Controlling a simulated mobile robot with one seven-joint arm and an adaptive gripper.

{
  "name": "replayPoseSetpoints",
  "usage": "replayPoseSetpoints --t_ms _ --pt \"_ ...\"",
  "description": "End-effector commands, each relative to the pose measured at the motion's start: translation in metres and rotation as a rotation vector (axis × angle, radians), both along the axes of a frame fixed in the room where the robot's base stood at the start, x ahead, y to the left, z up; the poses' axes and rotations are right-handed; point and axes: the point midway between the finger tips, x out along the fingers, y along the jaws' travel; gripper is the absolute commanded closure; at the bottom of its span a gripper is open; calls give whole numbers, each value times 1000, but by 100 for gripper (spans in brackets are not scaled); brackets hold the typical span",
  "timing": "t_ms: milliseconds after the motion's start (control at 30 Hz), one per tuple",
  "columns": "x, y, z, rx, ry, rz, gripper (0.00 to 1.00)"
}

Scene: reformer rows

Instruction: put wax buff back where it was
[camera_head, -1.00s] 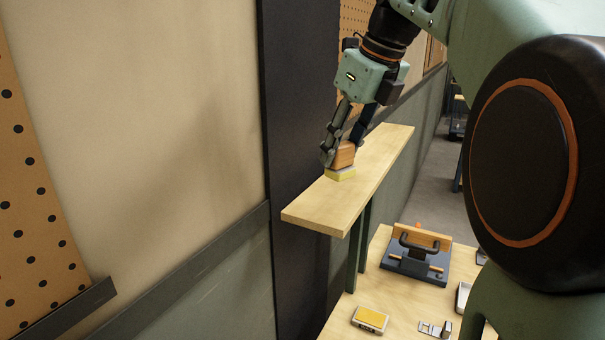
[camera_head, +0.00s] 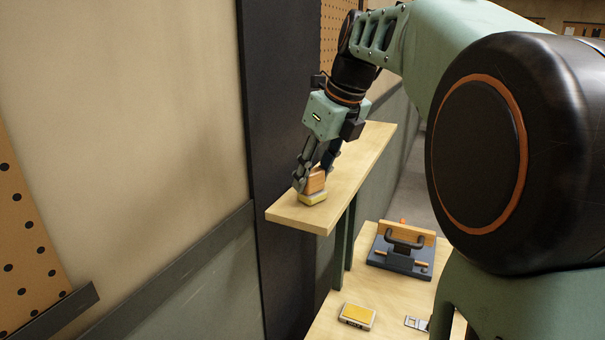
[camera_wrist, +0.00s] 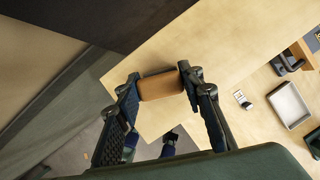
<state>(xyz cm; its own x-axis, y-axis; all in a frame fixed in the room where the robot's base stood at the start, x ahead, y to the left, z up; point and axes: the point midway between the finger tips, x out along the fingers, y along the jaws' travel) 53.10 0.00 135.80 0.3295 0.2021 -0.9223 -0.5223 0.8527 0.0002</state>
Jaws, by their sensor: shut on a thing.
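The wax buff (camera_head: 316,183) is a small orange-brown wooden block with a yellow pad under it. It is at the near end of a narrow light-wood shelf (camera_head: 352,165), and I cannot tell whether the pad touches the wood. My gripper (camera_head: 312,177) points down and is shut on the wooden block, one finger on each side. In the wrist view the block (camera_wrist: 160,86) sits between the two fingertips (camera_wrist: 159,78), over the pale board. The yellow pad is hidden there.
A bench (camera_head: 385,308) stands lower right, with a dark clamp-like fixture (camera_head: 402,250), a yellow-topped box (camera_head: 357,315) and a small metal piece (camera_head: 417,322). A dark wall post (camera_head: 280,130) stands left of the shelf. The shelf's far part is clear. A grey tray (camera_wrist: 290,104) shows in the wrist view.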

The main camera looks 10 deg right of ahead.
Motion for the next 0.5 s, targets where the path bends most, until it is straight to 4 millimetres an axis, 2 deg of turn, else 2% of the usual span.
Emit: replayPoseSetpoints --t_ms 33,200,500 --pt "0 0 -2 0 0 0 64" --pt "0 0 -1 0 0 0 47" --pt "0 0 2 0 0 0 47"
